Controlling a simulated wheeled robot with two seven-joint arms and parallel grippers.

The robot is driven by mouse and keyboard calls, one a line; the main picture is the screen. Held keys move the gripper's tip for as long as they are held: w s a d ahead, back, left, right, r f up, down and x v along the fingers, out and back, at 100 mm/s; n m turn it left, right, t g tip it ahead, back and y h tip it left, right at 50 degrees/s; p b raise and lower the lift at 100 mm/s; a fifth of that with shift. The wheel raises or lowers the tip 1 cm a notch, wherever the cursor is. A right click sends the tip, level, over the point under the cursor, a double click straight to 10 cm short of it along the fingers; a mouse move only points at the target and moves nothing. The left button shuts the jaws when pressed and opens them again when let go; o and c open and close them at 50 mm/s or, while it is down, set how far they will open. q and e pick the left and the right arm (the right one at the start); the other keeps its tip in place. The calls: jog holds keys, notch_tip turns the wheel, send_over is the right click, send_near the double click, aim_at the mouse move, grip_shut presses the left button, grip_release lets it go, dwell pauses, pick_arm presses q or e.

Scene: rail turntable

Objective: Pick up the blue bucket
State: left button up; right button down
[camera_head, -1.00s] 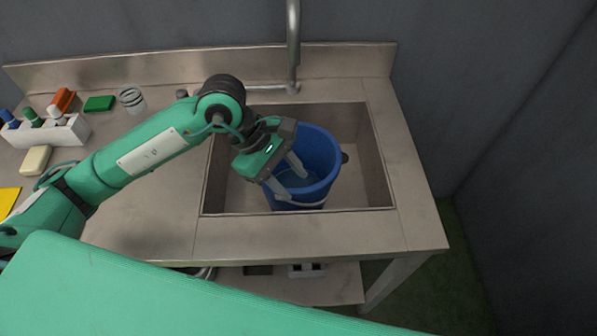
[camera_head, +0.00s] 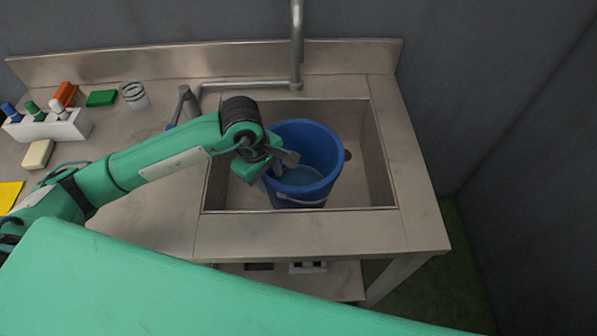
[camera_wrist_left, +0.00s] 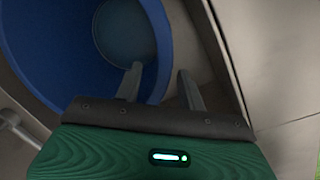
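The blue bucket (camera_head: 322,150) stands upright in the sink, with a pale handle hanging across its front. Its inside shows a lighter blue surface low down. My left gripper (camera_head: 282,165) is at the bucket's left rim in the head view. In the left wrist view, the left gripper (camera_wrist_left: 158,80) is open. One finger is over the inside of the bucket (camera_wrist_left: 40,50) and the other is outside, with the blue wall passing between them. A gap shows beside the wall, so the fingers do not look closed on it. My right gripper is not in view.
The metal sink (camera_head: 375,165) surrounds the bucket, with free room to its right. A faucet (camera_head: 297,45) rises behind it. On the counter at left are a white bottle rack (camera_head: 75,128), a green block (camera_head: 101,98) and a jar (camera_head: 134,95).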

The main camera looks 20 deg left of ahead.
pick_arm(q)
jog(key=p, duration=0.1)
send_over(274, 199)
notch_tip(274, 199, down, 5)
jog(key=shift+r, duration=0.2)
jog(key=shift+c, duration=0.7)
grip_shut()
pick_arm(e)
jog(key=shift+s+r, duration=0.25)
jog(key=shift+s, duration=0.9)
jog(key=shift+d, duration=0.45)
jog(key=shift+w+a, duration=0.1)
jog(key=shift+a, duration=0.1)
pick_arm(q)
jog(key=shift+w+r, duration=0.1)
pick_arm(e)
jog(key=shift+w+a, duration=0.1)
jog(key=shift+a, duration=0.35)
